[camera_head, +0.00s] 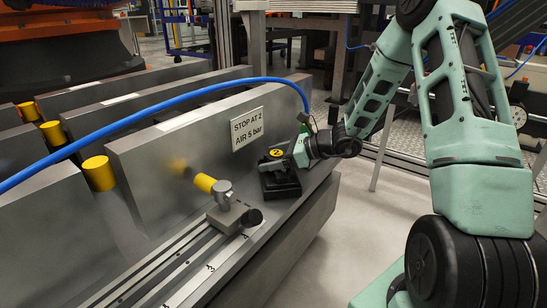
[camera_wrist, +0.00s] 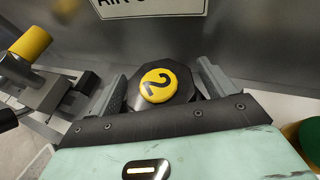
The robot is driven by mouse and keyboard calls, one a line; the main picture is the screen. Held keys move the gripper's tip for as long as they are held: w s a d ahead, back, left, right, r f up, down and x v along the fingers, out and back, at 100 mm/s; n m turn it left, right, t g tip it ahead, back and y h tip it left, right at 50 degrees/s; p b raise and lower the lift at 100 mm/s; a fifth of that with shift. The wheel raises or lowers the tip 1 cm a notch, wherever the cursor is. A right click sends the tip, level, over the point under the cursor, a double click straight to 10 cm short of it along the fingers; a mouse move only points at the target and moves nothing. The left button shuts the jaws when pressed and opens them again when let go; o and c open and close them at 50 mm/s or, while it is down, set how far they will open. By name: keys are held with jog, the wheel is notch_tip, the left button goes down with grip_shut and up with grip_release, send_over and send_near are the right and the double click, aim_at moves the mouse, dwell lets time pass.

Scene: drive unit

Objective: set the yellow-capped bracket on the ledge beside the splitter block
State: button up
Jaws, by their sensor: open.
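A black bracket (camera_head: 281,183) with a round yellow cap marked 2 stands on the grey ledge (camera_head: 312,187), near its far end. In the wrist view the bracket's yellow cap (camera_wrist: 158,85) lies between the two fingers of my gripper (camera_wrist: 162,88). The fingers are apart, one on each side of the black body; contact is unclear. In the head view my gripper (camera_head: 291,156) is at the bracket, its fingers hard to make out. A metal block (camera_head: 228,215) with a yellow-ended handle sits nearer on the rail; I cannot tell whether it is the splitter block.
A grey upright plate (camera_head: 150,147) with a white sign (camera_head: 247,129) stands behind the ledge. A blue hose (camera_head: 180,98) arches over it and comes down near my gripper. A slotted rail (camera_head: 165,262) runs toward the front. Open floor (camera_head: 372,240) lies to the right.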

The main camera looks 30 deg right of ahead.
jog(key=shift+r, duration=0.25)
jog(key=p+v, duration=0.5)
jog(key=v, duration=0.7)
jog(key=s+a+r+n+g, duration=0.1)
jog(key=s+a+n+g, duration=0.2)
jog(key=a+n, duration=0.2)
jog(key=s+a+r+n+g, duration=0.1)
jog(key=a+n+g, duration=0.3)
jog(key=a, duration=0.6)
jog(key=s+a+r+n+g, duration=0.1)
jog(key=s+a+n+g, duration=0.2)
jog(key=a+n, duration=0.3)
jog(key=shift+s+a+r+g, duration=0.15)
jog(key=shift+s+a+g, duration=0.25)
jog(key=shift+s+a, duration=0.6)
jog(key=s+a+r+n+h, duration=0.1)
jog(key=s+a+n+h, duration=0.3)
jog(key=s+n, duration=0.3)
jog(key=s+a+r+n+h, duration=0.2)
jog(key=s+a+n+h, duration=0.2)
jog(key=s+n, duration=0.4)
jog(key=a+n, duration=0.1)
jog(key=n, duration=0.4)
jog(key=shift+t+h, duration=0.3)
